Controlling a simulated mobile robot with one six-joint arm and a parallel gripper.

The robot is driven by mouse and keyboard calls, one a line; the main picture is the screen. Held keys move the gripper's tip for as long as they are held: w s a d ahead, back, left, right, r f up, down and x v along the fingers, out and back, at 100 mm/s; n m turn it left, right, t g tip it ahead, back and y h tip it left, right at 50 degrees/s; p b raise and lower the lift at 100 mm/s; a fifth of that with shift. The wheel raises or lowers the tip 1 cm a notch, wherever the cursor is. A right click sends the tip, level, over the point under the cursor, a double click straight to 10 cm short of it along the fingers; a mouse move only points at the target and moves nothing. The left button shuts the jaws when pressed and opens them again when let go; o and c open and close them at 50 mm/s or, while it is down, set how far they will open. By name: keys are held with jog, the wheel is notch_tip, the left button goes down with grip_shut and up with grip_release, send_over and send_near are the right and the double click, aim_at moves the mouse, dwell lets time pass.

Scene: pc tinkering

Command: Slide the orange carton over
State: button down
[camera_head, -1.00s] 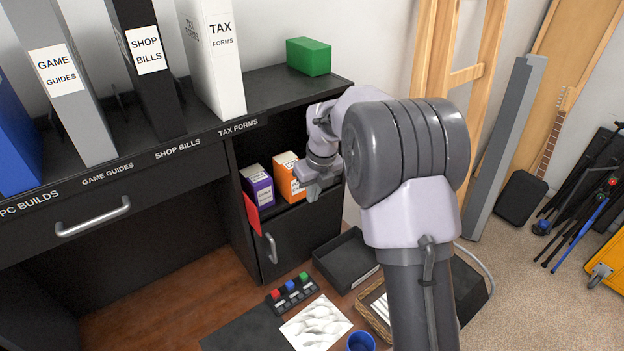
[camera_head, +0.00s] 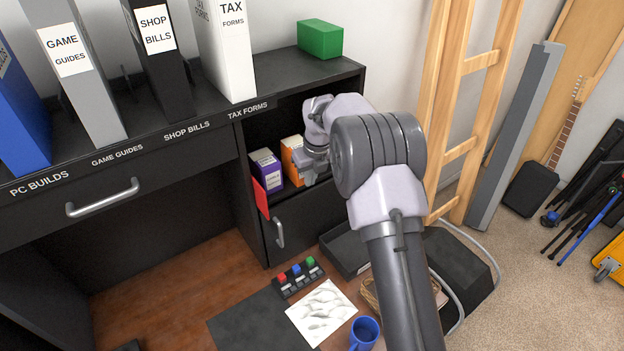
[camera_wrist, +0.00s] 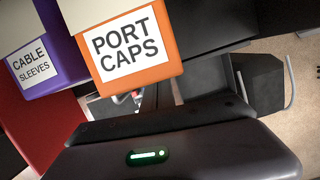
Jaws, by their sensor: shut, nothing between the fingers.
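The orange carton (camera_head: 291,149), labelled PORT CAPS, stands upright in the open shelf compartment, just right of the purple carton (camera_head: 267,170), labelled CABLE SLEEVES. In the wrist view, the orange carton (camera_wrist: 128,52) fills the upper middle, with the purple carton (camera_wrist: 38,62) close on its left. My gripper (camera_head: 307,173) is shut and empty at the right front of the orange carton, hiding part of its front. I cannot tell whether it touches the carton. The fingertips are hard to make out in the wrist view.
A red flat piece (camera_head: 261,198) stands at the compartment's left edge. The compartment's right side is mostly hidden by my arm. Below are a drawer handle (camera_head: 279,234), a black tray (camera_head: 345,250) and a blue mug (camera_head: 364,333). A green box (camera_head: 320,39) sits on top.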

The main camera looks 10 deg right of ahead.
jog(key=w, duration=0.1)
jog(key=w+a+p, duration=0.1)
jog(key=w, duration=0.1)
jog(key=shift+s+d, duration=0.1)
jog(key=shift+s, duration=0.1)
